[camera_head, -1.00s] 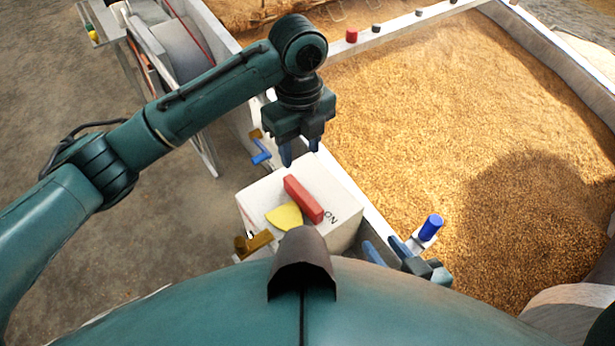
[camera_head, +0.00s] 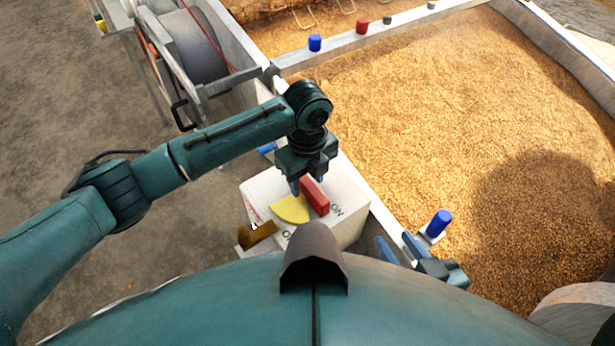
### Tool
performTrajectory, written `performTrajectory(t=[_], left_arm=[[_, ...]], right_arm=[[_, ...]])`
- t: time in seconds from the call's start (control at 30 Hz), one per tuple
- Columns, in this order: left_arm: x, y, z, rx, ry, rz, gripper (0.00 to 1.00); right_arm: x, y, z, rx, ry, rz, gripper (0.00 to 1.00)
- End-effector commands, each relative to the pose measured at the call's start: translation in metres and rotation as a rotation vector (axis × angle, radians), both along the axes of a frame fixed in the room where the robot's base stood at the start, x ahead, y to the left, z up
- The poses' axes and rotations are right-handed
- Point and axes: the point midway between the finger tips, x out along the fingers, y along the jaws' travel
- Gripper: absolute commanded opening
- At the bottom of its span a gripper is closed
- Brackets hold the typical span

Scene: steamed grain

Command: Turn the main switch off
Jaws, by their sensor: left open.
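The main switch is a white box (camera_head: 345,222) just ahead of my body, with a red lever (camera_head: 318,200) on top, a yellow fan-shaped plate (camera_head: 290,210) beside it and "ON" printed near the lever's right side. My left gripper (camera_head: 308,184) is open, with its fingers pointing down at the far end of the red lever. One finger shows left of the lever; the gripper hides the lever's far end, and I cannot tell whether it touches. My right gripper (camera_head: 400,248) is open and empty, low to the right of the box.
A large bed of grain (camera_head: 450,120) lies to the right behind a pale wall. A blue knob (camera_head: 438,223) stands near my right gripper. Blue (camera_head: 315,43) and red (camera_head: 362,26) knobs sit on the far wall. A brown bracket (camera_head: 257,235) is at the box's left. Bare floor lies left.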

Motion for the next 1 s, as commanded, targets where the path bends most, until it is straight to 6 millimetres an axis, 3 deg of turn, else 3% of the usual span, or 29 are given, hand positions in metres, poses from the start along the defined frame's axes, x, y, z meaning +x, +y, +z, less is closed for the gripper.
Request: performTrajectory(t=[0.07,0.6,1.0], left_arm=[[-0.0001,-0.0002,0.0001,0.0,0.0,0.0,0.43],[-0.0001,0.0001,0.0005,0.001,0.001,0.0,0.0],[-0.0002,0.0022,0.0014,0.002,0.001,-0.003,0.0]], right_arm=[[-0.0002,-0.0002,0.0,0.0,0.001,0.0,0.36],[0.0024,-0.0002,0.0017,-0.001,-0.006,-0.001,0.36],[0.0038,0.0004,0.0042,0.004,-0.007,-0.004,0.36]])
